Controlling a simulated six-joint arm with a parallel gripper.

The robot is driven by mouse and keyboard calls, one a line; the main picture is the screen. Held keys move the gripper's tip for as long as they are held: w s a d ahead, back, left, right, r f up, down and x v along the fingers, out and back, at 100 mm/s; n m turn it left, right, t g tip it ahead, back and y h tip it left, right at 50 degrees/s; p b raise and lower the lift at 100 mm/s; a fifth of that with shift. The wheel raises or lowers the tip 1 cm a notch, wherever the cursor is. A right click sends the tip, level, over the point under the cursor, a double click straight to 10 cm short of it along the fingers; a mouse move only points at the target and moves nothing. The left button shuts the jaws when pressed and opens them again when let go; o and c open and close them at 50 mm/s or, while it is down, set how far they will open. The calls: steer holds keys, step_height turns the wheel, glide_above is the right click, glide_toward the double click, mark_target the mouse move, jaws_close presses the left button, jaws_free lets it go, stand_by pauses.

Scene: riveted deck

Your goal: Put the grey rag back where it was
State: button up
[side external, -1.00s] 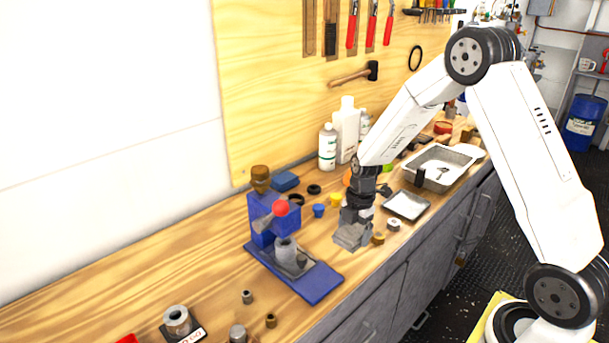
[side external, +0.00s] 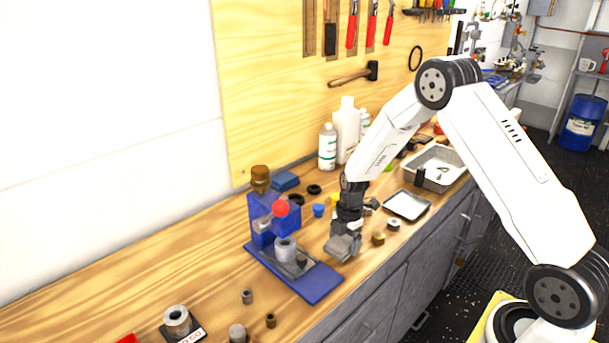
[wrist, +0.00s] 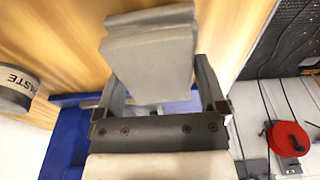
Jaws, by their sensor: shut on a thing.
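The folded grey rag (side external: 343,246) is in my gripper (side external: 349,228), just right of the blue press (side external: 270,222) in the side view. In the wrist view the rag (wrist: 150,52) sits between the two fingers of my gripper (wrist: 155,85) and sticks out beyond them. My gripper is shut on it. The rag appears close above the wooden bench; I cannot tell if it touches. The blue press base also shows below the rag in the wrist view (wrist: 68,138).
The press base (side external: 318,284) reaches toward the bench front, close to my gripper. A shallow tray (side external: 407,206), a brass-coloured piece (side external: 378,239) and a small ring (side external: 393,224) lie to the right. Bottles (side external: 346,132) stand behind.

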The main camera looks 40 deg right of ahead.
mark_target(347, 238)
steer(key=shift+f, duration=0.5)
steer(key=shift+f, duration=0.2)
steer(key=o, duration=0.9)
steer(key=shift+r, duration=0.15)
steer(key=r, duration=0.4)
steer(key=d+r, duration=0.1)
steer(key=r, duration=0.7)
steer(key=shift+d, duration=0.25)
steer(key=shift+a, duration=0.1)
